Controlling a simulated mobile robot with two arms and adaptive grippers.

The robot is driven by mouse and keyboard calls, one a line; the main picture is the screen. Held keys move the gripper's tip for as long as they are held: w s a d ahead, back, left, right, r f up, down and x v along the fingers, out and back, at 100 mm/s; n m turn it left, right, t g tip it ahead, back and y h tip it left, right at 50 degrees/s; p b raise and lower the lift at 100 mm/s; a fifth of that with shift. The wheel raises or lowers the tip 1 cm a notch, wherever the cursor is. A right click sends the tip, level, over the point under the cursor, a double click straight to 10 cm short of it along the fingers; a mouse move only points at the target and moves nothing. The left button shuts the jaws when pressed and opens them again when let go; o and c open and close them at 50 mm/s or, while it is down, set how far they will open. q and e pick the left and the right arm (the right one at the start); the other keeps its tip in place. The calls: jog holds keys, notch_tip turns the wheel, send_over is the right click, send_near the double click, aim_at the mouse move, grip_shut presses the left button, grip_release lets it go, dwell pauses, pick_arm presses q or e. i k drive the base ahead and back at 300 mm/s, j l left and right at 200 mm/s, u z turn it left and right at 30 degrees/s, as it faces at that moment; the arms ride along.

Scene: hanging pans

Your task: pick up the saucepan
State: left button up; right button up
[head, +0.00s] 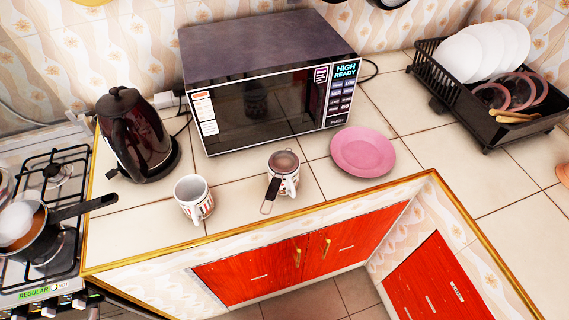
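A dark saucepan (42,252) with a long black handle sits on the stove at the lower left, partly cut off by the left edge. Its handle points right and slightly up, reaching over the counter's edge. Something brown and a pale round shape show inside it. The undersides of dark pans (388,3) are cut off at the top edge. Neither of my grippers is in view.
A gas stove (68,160) stands at the left. The counter holds a kettle (135,135), a microwave (265,75), a mug (193,198), another mug with a strainer (284,172), a pink plate (362,151) and a dish rack (485,118). Bare tiles lie between them.

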aim_at(44, 232)
jog(key=u, duration=1.95)
jog(key=z, duration=0.45)
jog(key=l+z, duration=0.1)
jog(key=z, duration=0.85)
jog(key=l+z, duration=0.1)
jog(key=z, duration=0.35)
jog(key=u, duration=1.95)
jog(key=i+l, duration=0.05)
